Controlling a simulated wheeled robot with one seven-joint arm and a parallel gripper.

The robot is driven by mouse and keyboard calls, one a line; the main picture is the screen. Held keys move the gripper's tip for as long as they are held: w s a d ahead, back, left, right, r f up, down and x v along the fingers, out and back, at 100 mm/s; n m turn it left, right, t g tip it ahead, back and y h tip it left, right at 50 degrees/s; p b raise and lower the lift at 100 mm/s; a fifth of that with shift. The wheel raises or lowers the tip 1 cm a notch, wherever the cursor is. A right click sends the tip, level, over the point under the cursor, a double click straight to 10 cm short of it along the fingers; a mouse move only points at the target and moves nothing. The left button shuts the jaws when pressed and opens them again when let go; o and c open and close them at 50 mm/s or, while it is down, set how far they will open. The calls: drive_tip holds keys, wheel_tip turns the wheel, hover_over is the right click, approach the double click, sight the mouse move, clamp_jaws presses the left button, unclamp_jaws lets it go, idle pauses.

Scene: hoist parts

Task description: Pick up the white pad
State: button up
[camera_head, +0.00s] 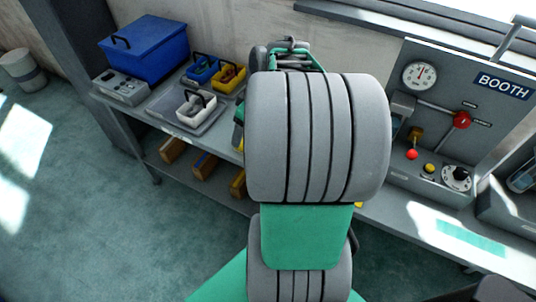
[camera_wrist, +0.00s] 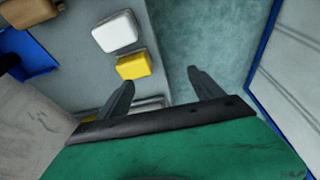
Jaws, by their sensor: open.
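The white pad (camera_wrist: 115,32) is a rounded white block lying on a grey surface, upper left of my gripper in the wrist view. A yellow block (camera_wrist: 134,64) lies just below it, closer to my fingers. My gripper (camera_wrist: 162,88) is open, its two dark fingers apart with nothing between them. The left finger is near the yellow block; the white pad is beyond it, outside the jaws. In the head view my arm hides the gripper, and I cannot make out the white pad for certain.
A grey bench (camera_head: 205,135) holds a blue toolbox (camera_head: 146,50), a blue bin (camera_head: 201,69), a yellow bin (camera_head: 229,78) and a white bin (camera_head: 196,107) with a dark handle. A BOOTH panel (camera_head: 460,100) stands right. Teal floor (camera_wrist: 195,45) shows beyond the fingers.

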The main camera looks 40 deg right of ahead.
drive_tip(key=o, duration=0.4)
drive_tip(key=shift+n+t+y, duration=0.3)
drive_tip(key=shift+n, duration=0.3)
drive_tip(key=s+d+f, duration=0.1)
drive_tip(key=d+f, duration=0.1)
drive_tip(key=d, duration=0.1)
drive_tip(key=s+d+f, duration=0.1)
drive_tip(key=d+f, duration=0.1)
drive_tip(key=d, duration=0.1)
drive_tip(key=s+d+f+b, duration=0.1)
drive_tip(key=d+f, duration=0.1)
drive_tip(key=d, duration=0.1)
drive_tip(key=shift+s+d+f, duration=0.2)
drive_tip(key=shift+f, duration=0.1)
drive_tip(key=shift+o, duration=0.2)
drive_tip(key=p+x, duration=0.1)
drive_tip(key=x, duration=0.6)
drive_tip(key=shift+f+p, duration=0.25)
drive_tip(key=shift+p, duration=0.05)
drive_tip(key=shift+d, duration=0.1)
drive_tip(key=c, duration=1.5)
